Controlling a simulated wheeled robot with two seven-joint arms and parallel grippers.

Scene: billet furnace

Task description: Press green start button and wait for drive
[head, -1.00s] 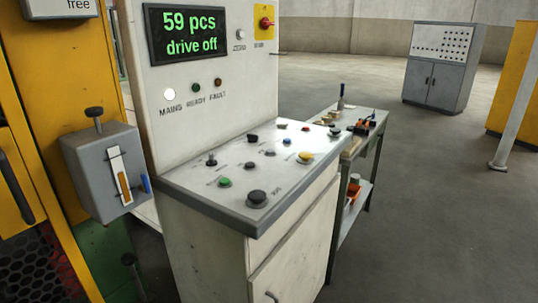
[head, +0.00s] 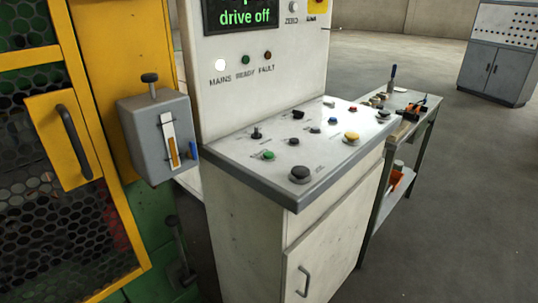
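The green button (head: 268,155) sits at the front left of the sloped top of the white control console (head: 232,150). A large black knob or button (head: 300,174) is to its right, near the front edge. The display (head: 243,16) on the upright panel reads "drive off" in green; its upper line is cut off by the frame. Below it the MAINS lamp (head: 220,65) is lit white, while the READY lamp (head: 245,60) and FAULT lamp (head: 268,55) look dark. Neither of my grippers is in view.
A yellow machine guard with mesh (head: 60,150) stands at the left. A grey box with a lever and gauge (head: 145,135) sticks out beside the console. A workbench with tools (head: 405,125) stands to the right, and a grey cabinet (head: 500,50) behind. The floor at right is clear.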

